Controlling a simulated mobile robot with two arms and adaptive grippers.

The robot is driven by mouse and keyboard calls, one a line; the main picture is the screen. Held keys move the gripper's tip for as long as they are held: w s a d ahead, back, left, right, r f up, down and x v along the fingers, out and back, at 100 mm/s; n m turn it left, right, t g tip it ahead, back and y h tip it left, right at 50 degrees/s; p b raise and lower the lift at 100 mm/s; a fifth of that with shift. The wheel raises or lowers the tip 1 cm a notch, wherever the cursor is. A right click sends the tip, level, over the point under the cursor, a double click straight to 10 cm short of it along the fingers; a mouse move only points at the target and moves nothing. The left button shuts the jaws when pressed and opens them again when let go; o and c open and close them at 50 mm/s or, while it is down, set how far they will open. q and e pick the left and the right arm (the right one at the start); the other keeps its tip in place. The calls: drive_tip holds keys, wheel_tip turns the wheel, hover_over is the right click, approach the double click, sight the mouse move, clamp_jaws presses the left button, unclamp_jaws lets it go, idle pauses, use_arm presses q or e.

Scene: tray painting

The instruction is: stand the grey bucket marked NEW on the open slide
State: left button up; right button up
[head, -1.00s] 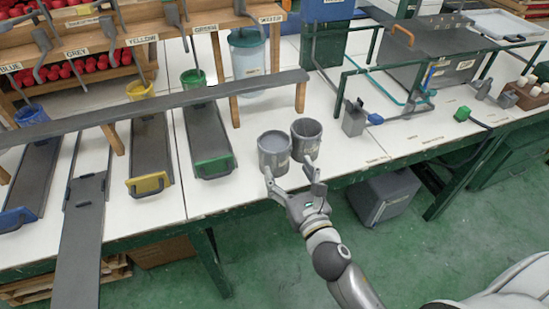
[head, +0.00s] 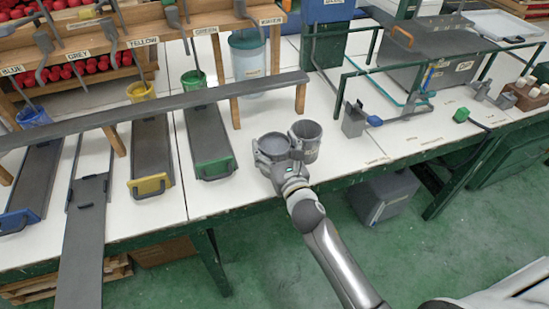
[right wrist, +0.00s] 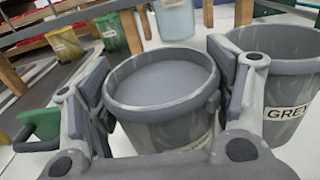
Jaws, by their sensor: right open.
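Two grey buckets stand side by side on the white table near its front edge. The left bucket (head: 272,146) is filled with grey almost to its rim; it also shows in the right wrist view (right wrist: 160,85), its label mostly hidden. The right bucket (head: 308,134) looks empty inside, and its label begins "GRE" in the right wrist view (right wrist: 285,85). I cannot read NEW on either. My right gripper (head: 277,160) is open, its fingers on either side of the left bucket. The open slide (head: 88,235), below the GREY sign, is pulled out past the table edge. My left gripper is out of view.
A long grey bar (head: 180,98) on wooden legs crosses above the slides. Blue (head: 20,215), yellow (head: 150,185) and green (head: 215,168) fronted slides are pushed in. A small grey metal box (head: 353,122) stands to the right of the buckets.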

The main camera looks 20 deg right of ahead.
drive_tip(key=c, duration=1.5)
drive_tip(key=shift+r, duration=0.15)
drive_tip(key=shift+r, duration=0.55)
wheel_tip(320, 180, up, 2)
drive_tip(key=shift+r+p, duration=0.25)
drive_tip(key=shift+p, duration=0.3)
drive_tip(key=s+r, duration=0.2)
drive_tip(key=s+a+r+p, duration=0.1)
drive_tip(key=s+r, duration=0.1)
drive_tip(key=shift+r, duration=0.3)
drive_tip(key=s+a+r, duration=0.1)
drive_tip(key=s, duration=0.2)
drive_tip(key=s+a+r, duration=0.1)
drive_tip(key=s+r, duration=0.1)
drive_tip(key=s, duration=0.1)
drive_tip(key=s+a+r, duration=0.1)
drive_tip(key=s, duration=0.2)
drive_tip(key=shift+s+r+p, duration=0.25)
drive_tip(key=shift+r+p, duration=0.1)
drive_tip(key=shift+p, duration=0.05)
